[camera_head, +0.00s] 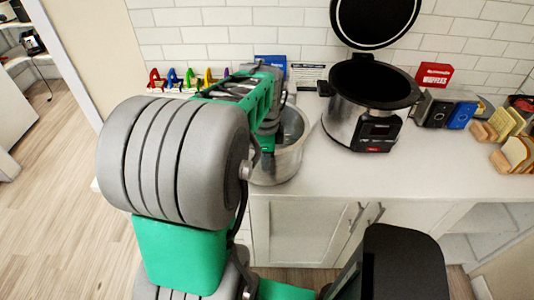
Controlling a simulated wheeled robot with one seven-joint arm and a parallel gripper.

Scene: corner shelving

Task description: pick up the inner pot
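The inner pot (287,164) is a silver, round metal vessel standing on the white counter, left of the cooker. My arm covers its left side and part of its opening. My gripper (266,142) is at the end of the green arm, at the pot's near left rim. Its fingertips are small and mostly hidden, so I cannot tell whether they are open, shut or touching the rim. The cooker (347,126) is silver and black, with its round lid (372,20) raised and a dark opening.
Colourful clips or holders (172,80) stand along the wall at the left. A red waffle box (433,75), a blue package (461,115) and bread slices (516,153) are at the right. Bare counter (420,165) lies in front of the cooker. Cabinets (300,230) are below.

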